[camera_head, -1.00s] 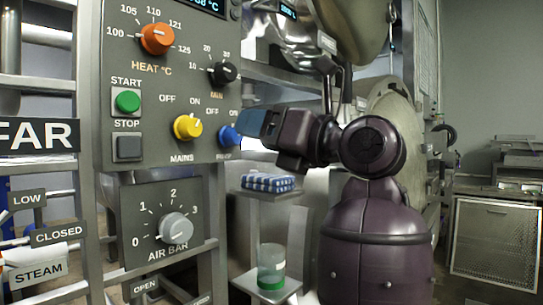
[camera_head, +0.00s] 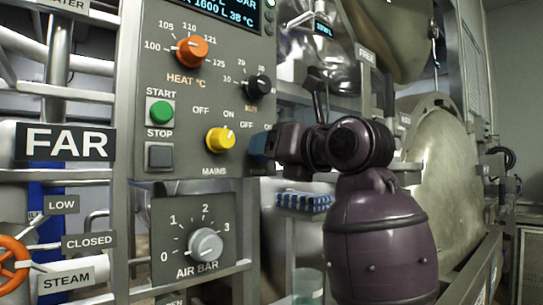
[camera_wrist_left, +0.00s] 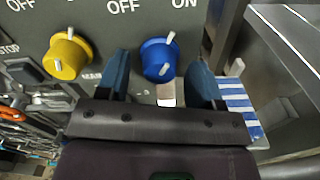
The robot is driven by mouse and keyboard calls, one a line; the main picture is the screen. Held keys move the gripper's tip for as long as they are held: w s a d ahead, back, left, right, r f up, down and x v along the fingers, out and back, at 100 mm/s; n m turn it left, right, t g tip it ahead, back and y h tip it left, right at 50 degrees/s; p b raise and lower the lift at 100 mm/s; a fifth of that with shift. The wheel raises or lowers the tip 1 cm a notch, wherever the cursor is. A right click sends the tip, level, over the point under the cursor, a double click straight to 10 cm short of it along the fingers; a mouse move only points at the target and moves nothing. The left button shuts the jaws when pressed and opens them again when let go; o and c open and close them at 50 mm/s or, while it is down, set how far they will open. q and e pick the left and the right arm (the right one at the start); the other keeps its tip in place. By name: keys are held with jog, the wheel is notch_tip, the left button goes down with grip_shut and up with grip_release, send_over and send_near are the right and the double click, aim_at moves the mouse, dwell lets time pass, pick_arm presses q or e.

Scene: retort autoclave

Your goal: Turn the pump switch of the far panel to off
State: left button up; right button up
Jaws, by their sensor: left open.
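The far panel (camera_head: 185,90) fills the centre left of the head view, beside a sign (camera_head: 66,142) reading FAR. The blue pump switch (camera_wrist_left: 158,60) shows in the left wrist view. Its pale pointer tilts up and right, towards the ON mark. My left gripper (camera_wrist_left: 160,82) is open, with one blue finger on each side of the switch. I cannot tell whether either finger touches it. In the head view my left gripper (camera_head: 262,144) is at the panel's lower right and hides the switch. My right gripper is not in view.
The yellow mains switch (camera_head: 220,139) is left of the pump switch. The black knob (camera_head: 258,86) and orange heat knob (camera_head: 192,52) are above. The air knob (camera_head: 205,245) is below. A blue-and-white item (camera_head: 304,201) lies behind the gripper.

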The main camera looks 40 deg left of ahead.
pick_arm(q)
jog(key=shift+a, duration=0.7)
jog(key=c, duration=0.9)
jog(key=shift+n, duration=0.4)
jog(key=shift+r+n+p, duration=0.1)
jog(key=shift+n+p, duration=0.3)
jog(key=shift+n, duration=0.5)
jog(key=n, duration=0.3)
jog(key=shift+n+p, duration=0.3)
jog(key=n, duration=0.5)
jog(key=shift+w+n, duration=0.1)
jog(key=shift+n, duration=0.2)
